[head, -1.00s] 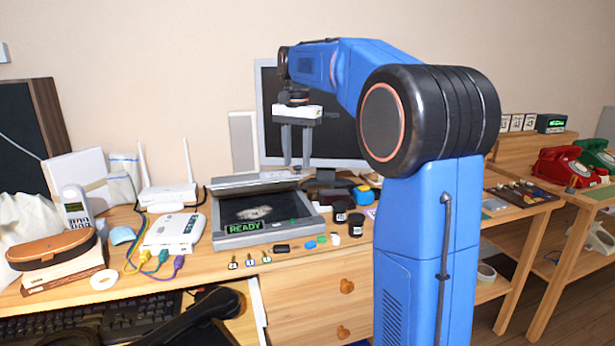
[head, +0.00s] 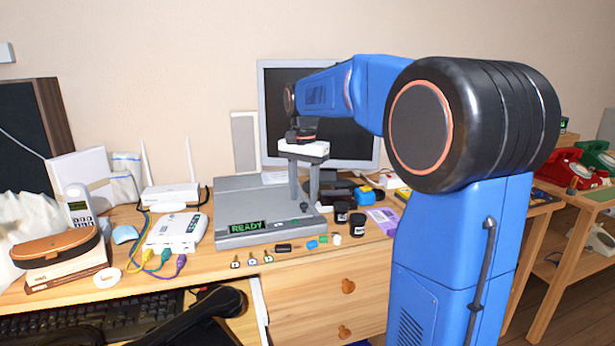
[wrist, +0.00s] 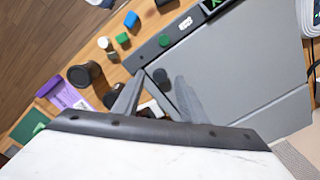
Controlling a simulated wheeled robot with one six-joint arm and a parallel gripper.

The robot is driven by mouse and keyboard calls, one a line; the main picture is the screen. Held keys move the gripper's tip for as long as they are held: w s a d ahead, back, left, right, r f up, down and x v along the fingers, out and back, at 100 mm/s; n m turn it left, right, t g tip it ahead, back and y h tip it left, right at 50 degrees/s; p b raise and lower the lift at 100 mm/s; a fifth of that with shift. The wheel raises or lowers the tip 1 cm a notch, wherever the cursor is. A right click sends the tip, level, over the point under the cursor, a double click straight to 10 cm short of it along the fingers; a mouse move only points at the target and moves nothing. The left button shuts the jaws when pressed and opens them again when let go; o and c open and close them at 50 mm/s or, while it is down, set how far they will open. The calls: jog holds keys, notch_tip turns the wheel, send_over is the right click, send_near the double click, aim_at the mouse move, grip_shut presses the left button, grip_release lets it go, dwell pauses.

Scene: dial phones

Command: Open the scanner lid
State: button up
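The grey scanner (head: 255,203) sits on the desk with its flat lid (head: 245,190) lying down, and the glass is hidden. Its front strip carries a green READY display (head: 246,227). In the wrist view the grey lid (wrist: 245,75) fills the right side. My gripper (head: 304,204) points down at the scanner's right edge, its two fingers apart with nothing visibly held. In the wrist view the fingers of my gripper (wrist: 160,80) straddle the scanner's edge region; whether they touch it I cannot tell.
Black jars (head: 357,224) and a purple packet (head: 383,218) lie right of the scanner. Small coloured caps (head: 311,245) lie in front. A white router (head: 170,194) and a white box with cables (head: 176,232) stand left. A monitor (head: 350,140) stands behind.

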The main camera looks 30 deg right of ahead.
notch_tip(320, 180, up, 15)
jog(key=s+a+f+n+t, duration=0.1)
jog(key=s+a+f+n, duration=0.2)
jog(key=s+f, duration=0.3)
jog(key=shift+s+a+n+t, duration=0.35)
jog(key=shift+s+a, duration=0.35)
jog(key=shift+s, duration=1.35)
